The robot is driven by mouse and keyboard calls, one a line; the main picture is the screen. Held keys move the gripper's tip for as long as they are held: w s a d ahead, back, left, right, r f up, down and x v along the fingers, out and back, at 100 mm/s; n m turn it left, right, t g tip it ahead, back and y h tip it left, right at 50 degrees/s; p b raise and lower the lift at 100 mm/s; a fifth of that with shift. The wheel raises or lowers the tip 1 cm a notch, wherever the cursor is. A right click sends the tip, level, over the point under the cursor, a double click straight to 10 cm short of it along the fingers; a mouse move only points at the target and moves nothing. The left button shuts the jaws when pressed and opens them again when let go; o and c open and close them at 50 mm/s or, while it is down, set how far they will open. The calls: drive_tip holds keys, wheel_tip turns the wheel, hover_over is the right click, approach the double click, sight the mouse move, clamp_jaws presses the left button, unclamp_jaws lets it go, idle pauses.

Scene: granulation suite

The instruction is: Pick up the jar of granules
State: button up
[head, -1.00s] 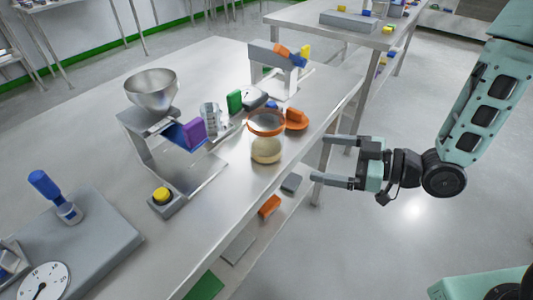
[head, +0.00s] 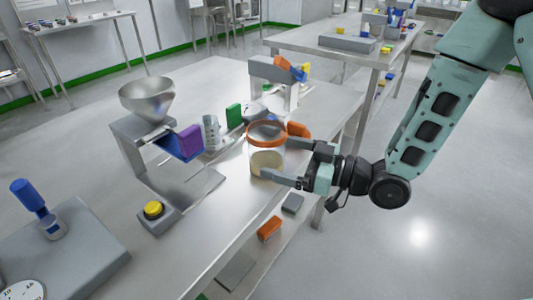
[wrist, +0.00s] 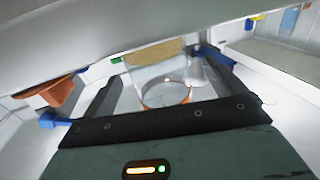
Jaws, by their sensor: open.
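The jar of granules (head: 266,152) is clear, with an orange rim and tan granules low inside. It stands upright near the right edge of the steel table (head: 205,205). My gripper (head: 277,158) is open at the jar, low down, with its near finger across the front of the jar's lower part and its far finger at the jar's right. In the wrist view, the jar (wrist: 150,76) shows between the two spread fingers. I cannot tell whether either finger touches it.
An orange object (head: 299,130) stands right behind the jar. A clear measuring cup (head: 211,132) and a green block (head: 234,116) stand nearby. A lower shelf holds an orange block (head: 269,228).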

sight(260, 151)
drive_tip(key=x, duration=0.5)
drive_tip(key=shift+w+a+f, duration=0.25)
drive_tip(key=c, duration=1.8)
drive_tip(key=shift+r+p, duration=0.85)
drive_tip(key=shift+r, duration=4.15)
